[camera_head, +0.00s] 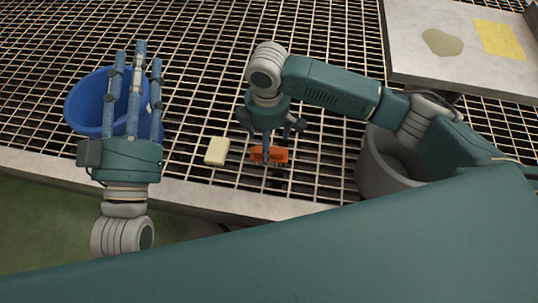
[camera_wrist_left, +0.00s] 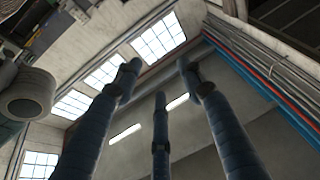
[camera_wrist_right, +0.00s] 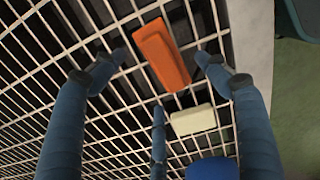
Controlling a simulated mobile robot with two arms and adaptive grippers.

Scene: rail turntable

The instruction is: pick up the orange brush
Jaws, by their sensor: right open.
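The orange brush (camera_head: 279,155) lies on the metal grating, partly hidden by a finger in the head view. In the right wrist view the orange brush (camera_wrist_right: 162,52) lies in front of the spread fingers, near the gap between the two outer fingertips. My right gripper (camera_head: 270,138) is open and points down over the brush; I see no finger closed on it. My left gripper (camera_head: 138,55) has its fingers spread and empty, pointing away from the brush.
A cream block (camera_head: 217,151) lies just left of the brush. A blue bucket (camera_head: 88,101) stands behind my left gripper. A grey bin (camera_head: 371,172) stands right of the brush. A pale table (camera_head: 470,72) with a yellow cloth (camera_head: 499,39) is at top right. The grating's far middle is clear.

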